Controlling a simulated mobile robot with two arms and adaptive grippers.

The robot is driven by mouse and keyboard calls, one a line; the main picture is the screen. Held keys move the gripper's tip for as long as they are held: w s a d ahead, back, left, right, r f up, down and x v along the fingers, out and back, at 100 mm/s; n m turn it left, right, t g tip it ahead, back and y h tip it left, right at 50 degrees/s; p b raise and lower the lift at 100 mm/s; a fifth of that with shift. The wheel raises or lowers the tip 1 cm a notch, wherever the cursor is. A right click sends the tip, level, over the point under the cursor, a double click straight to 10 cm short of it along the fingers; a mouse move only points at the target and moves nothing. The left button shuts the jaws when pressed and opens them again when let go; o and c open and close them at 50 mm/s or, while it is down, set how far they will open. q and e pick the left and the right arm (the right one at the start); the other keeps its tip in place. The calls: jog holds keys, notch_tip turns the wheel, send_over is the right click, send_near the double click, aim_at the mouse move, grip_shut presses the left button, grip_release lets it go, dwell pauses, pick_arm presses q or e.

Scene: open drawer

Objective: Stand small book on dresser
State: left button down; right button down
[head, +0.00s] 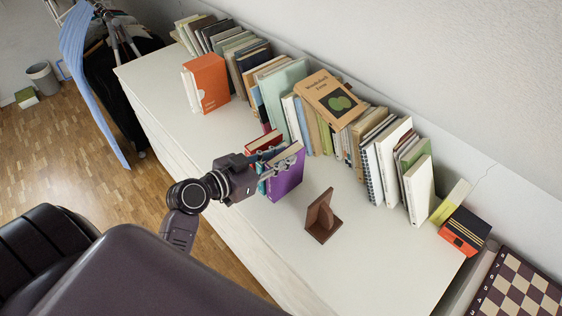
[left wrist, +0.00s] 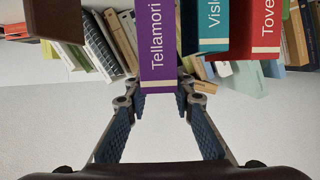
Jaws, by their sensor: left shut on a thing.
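A small purple book (head: 287,180) is upright at the front of the white dresser (head: 262,240). Its spine reads "Tellamori" in the left wrist view (left wrist: 158,40). My left gripper (head: 283,163) is shut on this book, with one finger on each side of its spine (left wrist: 160,95). A teal book (left wrist: 212,25) and a red book (head: 264,143) stand beside it. I cannot tell whether the purple book's bottom touches the dresser top. A brown wooden bookend (head: 322,217) stands to the right, apart from the purple book. My right gripper is not in view.
A long row of books (head: 290,100) stands along the wall, with a tan book (head: 333,98) lying on top. An orange box file (head: 206,83) stands at the left. An orange and black box (head: 464,232) and a chessboard (head: 520,285) are at the right. The dresser top around the bookend is clear.

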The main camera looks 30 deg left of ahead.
aim_at(285, 173)
pick_arm(q)
notch_tip(285, 173, down, 2)
jog(key=shift+f, duration=0.1)
jog(key=c, duration=1.9)
grip_release()
jog(key=shift+f, duration=0.1)
jog(key=shift+c, duration=0.2)
